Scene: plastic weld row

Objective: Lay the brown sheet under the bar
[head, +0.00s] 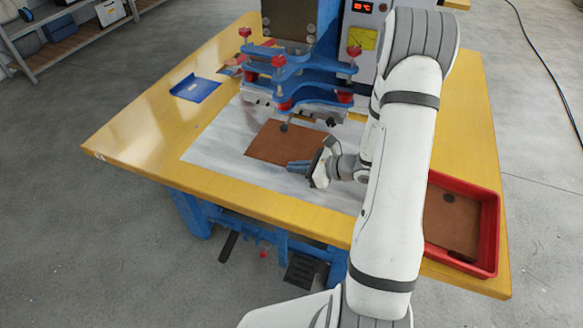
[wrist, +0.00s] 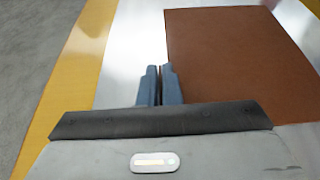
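The brown sheet (head: 272,146) lies flat on the pale plate under and in front of the blue press. Its far part is close to the bar (head: 317,118) of the press, and a dark round spot shows near its far edge. My gripper (head: 290,165) is low at the sheet's near corner. In the wrist view my gripper's blue fingers (wrist: 159,68) are together with a thin gap, and the sheet (wrist: 235,60) lies to their right. The sheet's left edge runs beside or behind the right finger; I cannot tell if they touch. No sheet shows between the fingers.
A red tray (head: 494,225) at the right of the yellow table (head: 130,140) holds another brown sheet (head: 455,225) with a dark spot. A blue piece (head: 195,87) lies at the left. The pale plate (head: 215,145) is bare left of the sheet. Red-knobbed clamps (head: 278,62) stand above.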

